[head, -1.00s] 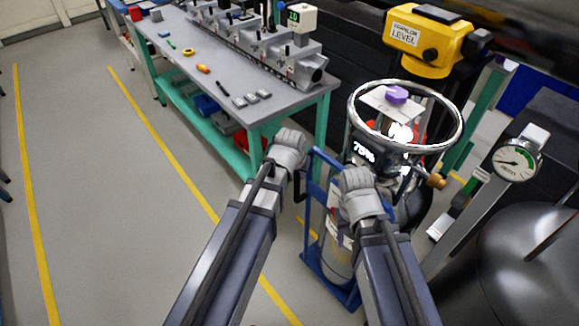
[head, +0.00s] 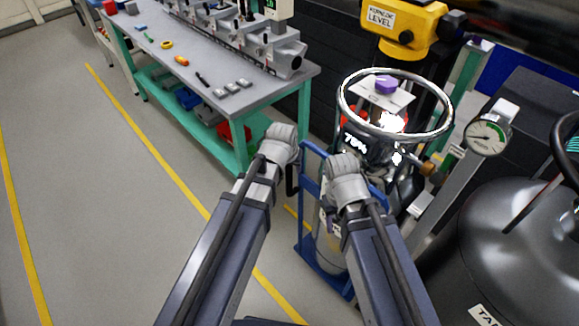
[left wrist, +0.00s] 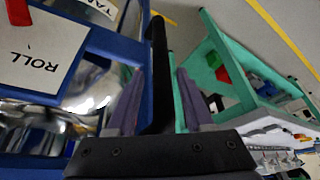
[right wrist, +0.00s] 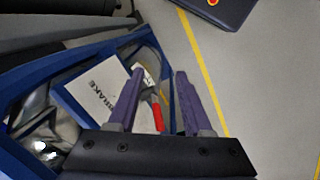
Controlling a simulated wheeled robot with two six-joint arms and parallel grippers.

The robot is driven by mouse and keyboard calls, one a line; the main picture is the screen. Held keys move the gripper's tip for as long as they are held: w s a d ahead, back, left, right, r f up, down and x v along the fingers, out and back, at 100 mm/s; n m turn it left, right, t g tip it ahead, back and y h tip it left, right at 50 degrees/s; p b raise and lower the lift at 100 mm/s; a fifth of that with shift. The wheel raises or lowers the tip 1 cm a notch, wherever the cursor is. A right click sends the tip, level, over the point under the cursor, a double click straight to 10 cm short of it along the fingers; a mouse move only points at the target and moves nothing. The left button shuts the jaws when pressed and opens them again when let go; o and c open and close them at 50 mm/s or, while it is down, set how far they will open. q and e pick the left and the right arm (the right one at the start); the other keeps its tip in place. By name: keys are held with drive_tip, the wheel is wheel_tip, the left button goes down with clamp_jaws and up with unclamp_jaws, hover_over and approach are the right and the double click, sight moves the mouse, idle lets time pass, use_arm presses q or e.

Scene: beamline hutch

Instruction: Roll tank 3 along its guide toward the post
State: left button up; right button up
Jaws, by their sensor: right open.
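A chrome tank (head: 372,152) marked "75%" with a ring on top stands upright behind a blue frame (head: 313,190). Its number is not readable. In the left wrist view the blue frame (left wrist: 97,38) carries a "ROLL" label (left wrist: 40,52) and a cut-off "TAN" label. My left gripper (head: 284,148) is open, with a black bar (left wrist: 159,75) between its fingers (left wrist: 159,72), gaps showing. My right gripper (head: 346,172) is open and empty beside a "BRAKE" label (right wrist: 98,92) and a red lever (right wrist: 157,114); its fingers show in the right wrist view (right wrist: 158,74).
A dark grey tank (head: 505,235) with a cut-off "TA" label stands at the right. A gauge (head: 486,137) stands between it and the chrome tank. A green-legged bench (head: 235,108) stands at the back left. Open floor (head: 110,200) with yellow lines lies at the left.

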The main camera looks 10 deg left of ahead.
use_arm(q)
drive_tip(key=shift+o, duration=0.2)
drive_tip(key=shift+s, duration=0.1)
drive_tip(key=p+v, duration=0.7)
drive_tip(key=shift+r, duration=0.4)
drive_tip(key=shift+s, duration=0.1)
drive_tip(key=s+d+m+g+y, duration=0.1)
drive_tip(key=s+d+g, duration=0.1)
drive_tip(key=s, duration=0.4)
drive_tip(key=s+d+f+m+g, duration=0.1)
drive_tip(key=s+d+m+g, duration=0.1)
drive_tip(key=s, duration=0.5)
drive_tip(key=shift+s+f+g+y, duration=0.3)
drive_tip(key=shift+g+y, duration=0.1)
drive_tip(key=shift+g, duration=0.1)
drive_tip(key=shift+w, duration=0.1)
